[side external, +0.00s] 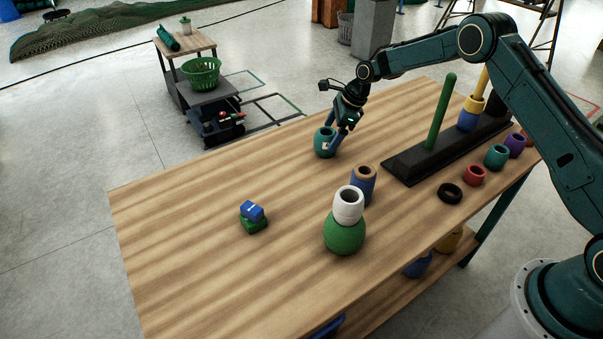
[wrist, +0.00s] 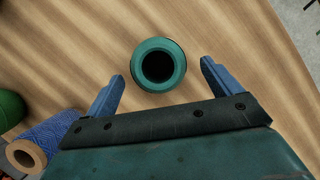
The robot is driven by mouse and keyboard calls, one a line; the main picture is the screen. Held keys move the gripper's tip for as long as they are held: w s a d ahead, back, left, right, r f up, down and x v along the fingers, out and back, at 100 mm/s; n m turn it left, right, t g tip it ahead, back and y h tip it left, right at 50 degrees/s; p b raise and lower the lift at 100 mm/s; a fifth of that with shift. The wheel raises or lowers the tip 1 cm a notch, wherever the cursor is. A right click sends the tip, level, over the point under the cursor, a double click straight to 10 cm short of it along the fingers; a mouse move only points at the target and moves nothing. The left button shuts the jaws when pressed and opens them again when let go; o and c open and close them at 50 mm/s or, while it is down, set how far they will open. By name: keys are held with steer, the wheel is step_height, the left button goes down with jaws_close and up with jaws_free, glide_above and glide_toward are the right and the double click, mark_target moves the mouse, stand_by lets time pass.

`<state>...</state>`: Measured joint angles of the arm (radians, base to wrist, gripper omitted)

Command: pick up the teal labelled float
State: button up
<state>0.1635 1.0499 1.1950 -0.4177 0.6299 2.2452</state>
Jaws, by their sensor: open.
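A teal float (side external: 322,141) stands upright on the wooden table near its far edge. A small pale patch shows on its side, partly behind a finger; I cannot read it. From above in the wrist view, the float (wrist: 181,64) shows a round top with a dark hole. My gripper (side external: 338,141) is open and empty, tilted down close to this float. In the wrist view, the float lies centred between and slightly beyond the fingertips of my gripper (wrist: 161,76). I cannot tell whether a finger touches it. A second teal float (side external: 496,157) stands at the right.
Blue and green blocks (side external: 252,217) are stacked at left. A black rack (side external: 405,167) with a green peg (side external: 441,112) is right.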

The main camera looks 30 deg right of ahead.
mark_target(326, 142)
steer(key=shift+x, duration=2.3)
steer(key=shift+s, duration=0.1)
steer(key=c, duration=1.1)
steer(key=shift+c, duration=0.2)
step_height(326, 142, up, 20)
